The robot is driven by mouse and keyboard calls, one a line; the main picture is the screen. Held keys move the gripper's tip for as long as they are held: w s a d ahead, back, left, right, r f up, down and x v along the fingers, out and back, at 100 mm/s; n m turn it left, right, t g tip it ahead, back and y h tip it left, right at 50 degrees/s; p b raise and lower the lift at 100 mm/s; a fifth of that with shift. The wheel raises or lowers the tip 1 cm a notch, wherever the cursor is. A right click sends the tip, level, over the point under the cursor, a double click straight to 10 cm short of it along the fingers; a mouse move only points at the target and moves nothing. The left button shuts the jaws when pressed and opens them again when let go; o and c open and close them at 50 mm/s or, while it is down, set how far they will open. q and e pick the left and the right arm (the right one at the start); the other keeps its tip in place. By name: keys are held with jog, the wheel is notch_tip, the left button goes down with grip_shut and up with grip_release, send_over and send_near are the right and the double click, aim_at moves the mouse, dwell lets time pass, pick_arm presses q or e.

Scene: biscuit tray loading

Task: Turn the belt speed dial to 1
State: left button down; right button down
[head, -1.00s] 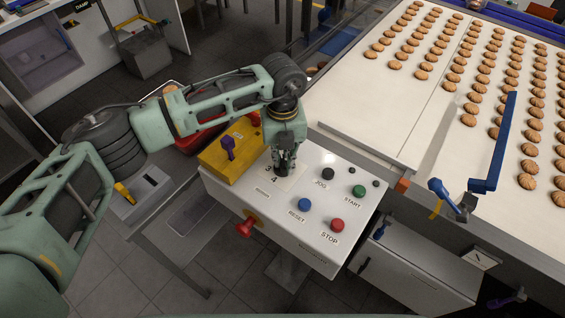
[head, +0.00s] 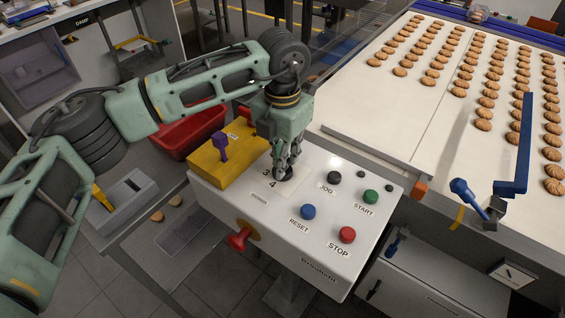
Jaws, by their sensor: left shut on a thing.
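The white control box (head: 265,215) stands in the middle of the head view. The belt speed dial (head: 284,174) is a dark knob on its top left part, with the numbers 3 and 4 printed beside it. My left gripper (head: 287,165) points down and is shut on the dial. The fingers and wrist hide most of the dial and its other numbers, so I cannot tell its setting. My right gripper is not in view.
JOG (head: 334,177), START (head: 371,196), RESET (head: 308,212) and STOP (head: 347,235) buttons sit right of the dial. A red emergency knob (head: 238,240) juts from the front. A yellow box (head: 212,170) with a purple lever adjoins the left. Biscuits lie on the belt (head: 400,110).

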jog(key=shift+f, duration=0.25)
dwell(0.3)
pick_arm(q)
jog(key=c, duration=1.8)
grip_release()
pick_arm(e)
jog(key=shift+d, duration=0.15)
pick_arm(q)
jog(key=shift+r, duration=0.15)
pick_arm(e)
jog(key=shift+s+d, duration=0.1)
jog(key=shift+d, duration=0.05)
pick_arm(q)
notch_tip(320, 180, up, 12)
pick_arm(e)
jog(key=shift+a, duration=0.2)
pick_arm(q)
jog(key=shift+f, duration=0.2)
